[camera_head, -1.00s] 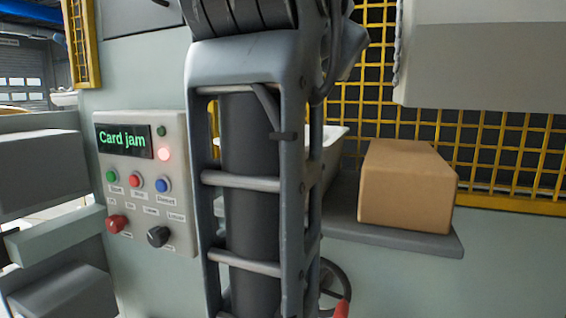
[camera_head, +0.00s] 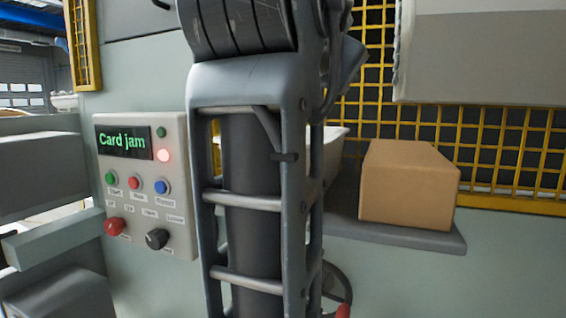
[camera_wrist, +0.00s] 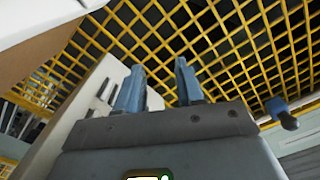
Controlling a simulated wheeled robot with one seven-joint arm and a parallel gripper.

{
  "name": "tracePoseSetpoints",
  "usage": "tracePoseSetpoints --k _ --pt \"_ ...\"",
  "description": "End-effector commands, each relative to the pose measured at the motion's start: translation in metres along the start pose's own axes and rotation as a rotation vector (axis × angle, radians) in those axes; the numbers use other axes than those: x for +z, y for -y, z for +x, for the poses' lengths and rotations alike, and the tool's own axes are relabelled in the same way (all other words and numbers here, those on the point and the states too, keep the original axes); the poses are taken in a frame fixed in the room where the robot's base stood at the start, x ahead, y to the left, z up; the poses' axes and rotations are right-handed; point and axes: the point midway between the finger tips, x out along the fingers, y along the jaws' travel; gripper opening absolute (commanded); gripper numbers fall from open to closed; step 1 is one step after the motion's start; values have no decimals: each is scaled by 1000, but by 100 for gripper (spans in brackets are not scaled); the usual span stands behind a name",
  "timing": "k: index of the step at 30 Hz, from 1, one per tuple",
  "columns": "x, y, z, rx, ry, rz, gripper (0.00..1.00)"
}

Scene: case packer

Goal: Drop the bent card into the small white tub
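The small white tub (camera_head: 337,140) stands on the grey shelf in the head view, mostly hidden behind my arm; only its right edge and rim show. I cannot make out the bent card in either view. My gripper (camera_wrist: 160,75) shows in the wrist view with its two blue-grey fingers apart. The head view does not show my gripper.
A brown carton (camera_head: 408,185) sits on the grey shelf (camera_head: 400,235), right of the tub. Yellow mesh guarding (camera_head: 500,150) stands behind. A control panel (camera_head: 178,220) at left reads "Card jam" with a red lamp lit. A pale slotted panel (camera_wrist: 75,125) is left of my fingers.

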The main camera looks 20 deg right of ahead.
Motion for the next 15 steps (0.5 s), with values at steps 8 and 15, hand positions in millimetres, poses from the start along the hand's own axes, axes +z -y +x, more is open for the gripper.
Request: tracePoseSetpoints --k 8,15 --pt "2 0 -16 -4 0 0 37" --pt "2 -1 -56 -3 1 3 37"
